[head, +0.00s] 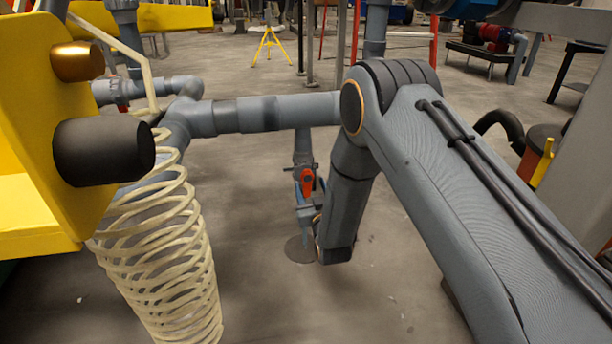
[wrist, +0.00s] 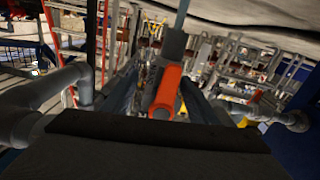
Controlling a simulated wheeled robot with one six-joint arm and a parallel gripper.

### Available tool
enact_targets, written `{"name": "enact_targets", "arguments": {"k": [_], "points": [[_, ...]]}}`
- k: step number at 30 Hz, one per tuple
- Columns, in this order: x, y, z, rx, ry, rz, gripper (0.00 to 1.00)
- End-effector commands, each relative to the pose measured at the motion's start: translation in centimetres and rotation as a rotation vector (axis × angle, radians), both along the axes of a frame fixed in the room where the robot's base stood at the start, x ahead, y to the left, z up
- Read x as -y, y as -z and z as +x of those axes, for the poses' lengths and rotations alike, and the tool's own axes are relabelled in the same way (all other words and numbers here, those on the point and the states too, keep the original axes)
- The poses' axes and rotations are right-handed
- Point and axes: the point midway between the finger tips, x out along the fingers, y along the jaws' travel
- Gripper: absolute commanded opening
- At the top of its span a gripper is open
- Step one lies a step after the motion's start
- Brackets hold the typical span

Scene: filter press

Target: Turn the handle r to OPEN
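The handle r is a red-orange lever on a grey valve. In the head view the handle (head: 307,181) shows in the middle, on a vertical grey pipe below the horizontal one. In the wrist view the handle (wrist: 167,92) is close, tilted, its grey end up. My gripper (wrist: 160,88) has its two dark fingers spread, one on each side of the handle. A gap shows between the left finger and the handle; I cannot tell whether the right finger touches it. In the head view my wrist partly hides the gripper's fingers.
A horizontal grey pipe (head: 270,112) runs above the handle to the left. A coiled cream hose (head: 165,250) and a yellow panel (head: 35,120) with a black knob (head: 104,151) stand at left.

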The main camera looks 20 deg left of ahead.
Motion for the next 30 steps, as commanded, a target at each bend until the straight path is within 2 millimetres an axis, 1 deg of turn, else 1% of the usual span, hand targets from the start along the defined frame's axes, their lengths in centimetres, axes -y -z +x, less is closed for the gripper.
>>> {"name": "enact_targets", "arguments": {"k": [1,9,16,30], "points": [[-0.2,-1.0,0.5,0.016,0.005,0.014,0.53],[-1.2,-0.9,-0.1,0.015,-0.009,0.015,0.53],[-1.0,-0.5,-0.7,0.007,-0.012,0.009,0.53],[2.4,-0.4,-5.8,0.001,-0.011,0.005,0.53]]}}
